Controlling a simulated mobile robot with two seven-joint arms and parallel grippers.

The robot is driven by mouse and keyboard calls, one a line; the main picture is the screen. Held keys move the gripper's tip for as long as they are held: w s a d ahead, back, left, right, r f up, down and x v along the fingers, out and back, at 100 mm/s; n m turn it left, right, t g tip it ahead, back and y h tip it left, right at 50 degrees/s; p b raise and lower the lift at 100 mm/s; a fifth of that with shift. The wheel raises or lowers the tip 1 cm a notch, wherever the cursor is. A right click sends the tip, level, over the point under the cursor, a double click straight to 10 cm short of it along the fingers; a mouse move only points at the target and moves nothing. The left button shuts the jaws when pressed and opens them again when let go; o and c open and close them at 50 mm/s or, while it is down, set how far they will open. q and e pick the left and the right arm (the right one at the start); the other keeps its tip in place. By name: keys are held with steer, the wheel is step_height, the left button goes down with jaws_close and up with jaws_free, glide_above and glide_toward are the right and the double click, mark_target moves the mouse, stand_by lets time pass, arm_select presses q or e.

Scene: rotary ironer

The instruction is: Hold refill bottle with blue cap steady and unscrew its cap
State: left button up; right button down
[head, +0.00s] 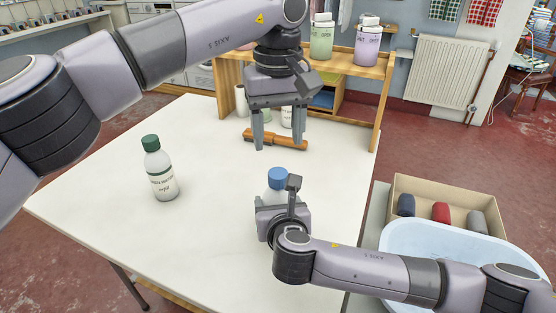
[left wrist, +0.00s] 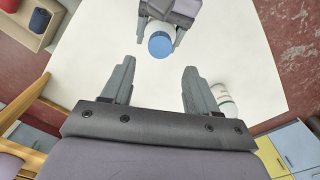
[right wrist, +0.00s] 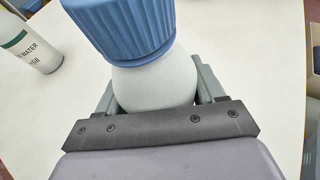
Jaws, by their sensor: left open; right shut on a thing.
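The refill bottle with a blue cap (head: 277,179) stands upright on the white table; its white body (right wrist: 155,82) shows in the right wrist view. My right gripper (head: 283,208) is shut around the bottle's body, below the cap. The blue cap (right wrist: 125,25) is on the bottle, and its top also shows in the left wrist view (left wrist: 160,45). My left gripper (head: 284,140) is open and empty, pointing down above the table, behind and above the cap. In the left wrist view its fingers (left wrist: 155,85) are apart, with the cap beyond them.
A similar bottle with a green cap (head: 160,170) stands at the left of the table. A wooden-handled tool (head: 275,139) lies behind, near a wooden shelf (head: 375,100). A pale blue basin (head: 450,262) and a cardboard box (head: 405,187) are at right.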

mark_target(278, 172)
arm_select(q)
steer(key=m, duration=0.7)
steer(key=shift+f, duration=4.05)
